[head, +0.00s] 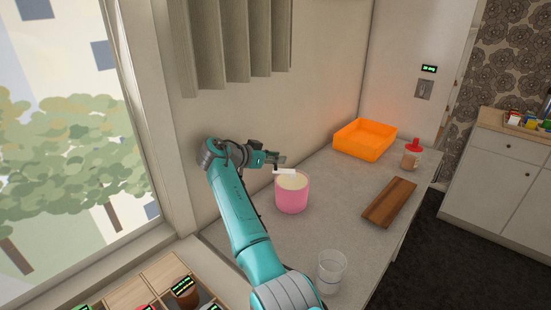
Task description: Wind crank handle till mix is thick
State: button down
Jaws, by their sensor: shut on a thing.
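A pink pot (292,197) stands upright on the grey counter, with a pale cream mix (293,181) showing inside its rim. A short white bar (285,171), which looks like the crank handle, lies at the pot's top, by the far left rim. My gripper (281,160) is at the bar, just above and behind the pot, and is shut on it. The fingertips are small here, and the exact grip on the handle is hard to make out. How thick the mix is cannot be told.
An orange tray (365,140) sits at the counter's back, with a red-topped jar (412,154) to its right. A wooden board (390,202) lies right of the pot. A clear container (331,271) stands in front. Bare counter (335,190) lies between pot and board.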

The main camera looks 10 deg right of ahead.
jog(key=c, duration=0.9)
grip_release()
jog(key=shift+c, duration=0.2)
jog(key=v, duration=0.7)
jog(key=shift+a, duration=0.2)
